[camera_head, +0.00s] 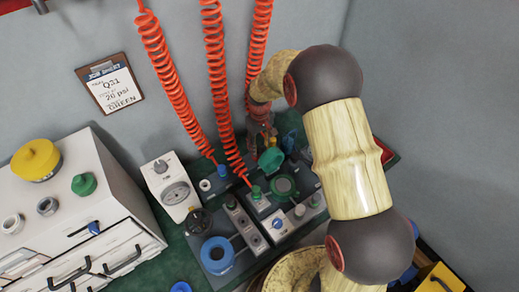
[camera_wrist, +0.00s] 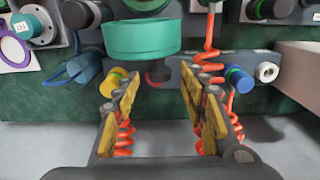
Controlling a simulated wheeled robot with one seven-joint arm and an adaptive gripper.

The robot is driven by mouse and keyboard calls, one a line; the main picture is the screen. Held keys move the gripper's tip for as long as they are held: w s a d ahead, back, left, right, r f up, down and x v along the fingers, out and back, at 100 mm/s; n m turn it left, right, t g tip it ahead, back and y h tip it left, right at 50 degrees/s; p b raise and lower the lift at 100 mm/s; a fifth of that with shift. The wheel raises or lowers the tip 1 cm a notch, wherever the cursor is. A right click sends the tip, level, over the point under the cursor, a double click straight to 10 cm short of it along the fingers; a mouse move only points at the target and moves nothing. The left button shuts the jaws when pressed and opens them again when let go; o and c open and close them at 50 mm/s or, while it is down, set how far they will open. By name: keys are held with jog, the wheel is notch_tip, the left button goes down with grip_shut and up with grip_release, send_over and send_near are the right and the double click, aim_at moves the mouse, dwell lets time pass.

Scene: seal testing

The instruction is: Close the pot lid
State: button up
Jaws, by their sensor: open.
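A teal round piece, which looks like the pot lid (camera_head: 270,159), stands tilted up at the back of the bench panel in the head view. A green round part (camera_head: 284,187), possibly the pot, lies just in front of it. My gripper (camera_head: 264,136) is above and behind the teal piece, small and partly hidden by orange hoses. In the wrist view my gripper (camera_wrist: 160,82) is open, with yellow pads and nothing between them. A teal disc-shaped piece (camera_wrist: 142,40) is just beyond the fingertips, toward the upper left. I cannot tell if they touch.
Orange coiled hoses (camera_head: 212,80) hang close around my gripper. A white gauge box (camera_head: 172,188), a blue ring (camera_head: 217,255) and several knobs crowd the green bench. A drawer cabinet (camera_head: 75,205) stands at the left. An instruction clipboard (camera_head: 109,83) hangs on the wall.

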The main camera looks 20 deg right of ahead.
jog(key=shift+f, duration=0.9)
grip_shut()
